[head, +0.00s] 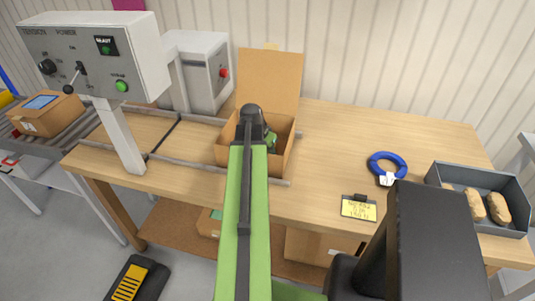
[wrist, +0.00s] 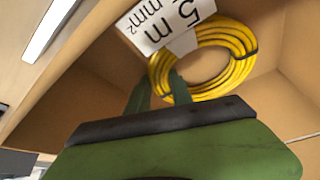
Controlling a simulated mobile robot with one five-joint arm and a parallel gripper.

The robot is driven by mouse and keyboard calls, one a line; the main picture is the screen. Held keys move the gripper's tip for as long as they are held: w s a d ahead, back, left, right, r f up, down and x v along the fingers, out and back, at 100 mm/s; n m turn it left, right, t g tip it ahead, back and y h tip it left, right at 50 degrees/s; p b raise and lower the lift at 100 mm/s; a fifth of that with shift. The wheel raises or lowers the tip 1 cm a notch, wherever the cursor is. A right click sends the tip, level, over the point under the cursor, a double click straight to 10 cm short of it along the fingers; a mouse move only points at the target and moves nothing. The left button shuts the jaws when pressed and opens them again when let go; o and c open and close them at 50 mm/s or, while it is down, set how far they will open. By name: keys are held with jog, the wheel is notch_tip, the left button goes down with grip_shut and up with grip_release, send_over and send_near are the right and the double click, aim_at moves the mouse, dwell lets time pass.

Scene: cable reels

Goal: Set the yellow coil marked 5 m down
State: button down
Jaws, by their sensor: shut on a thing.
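The yellow coil (wrist: 235,55) shows in the wrist view, with dark ties and a white tag (wrist: 170,20) reading 5 m. My gripper (wrist: 160,88) is shut on the near edge of the coil. Brown cardboard walls surround the coil in that view. In the head view my gripper (head: 268,138) is at the open cardboard box (head: 283,161) on the bench, largely behind my green arm. The coil cannot be made out there. Whether the coil touches the box floor I cannot tell.
A blue coil (head: 387,162) with a white tag and a yellow note (head: 359,208) lie on the wooden bench (head: 335,140) right of the box. A grey tray (head: 480,172) holds brown items at the far right. A control panel (head: 95,55) stands left.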

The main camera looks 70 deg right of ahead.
jog(key=c, duration=1.6)
grip_release()
jog(key=shift+f, duration=0.15)
jog(key=o, duration=0.5)
jog(key=shift+c, duration=0.2)
jog(key=p+v, duration=1.1)
jog(key=v, duration=0.1)
jog(key=shift+r, duration=0.25)
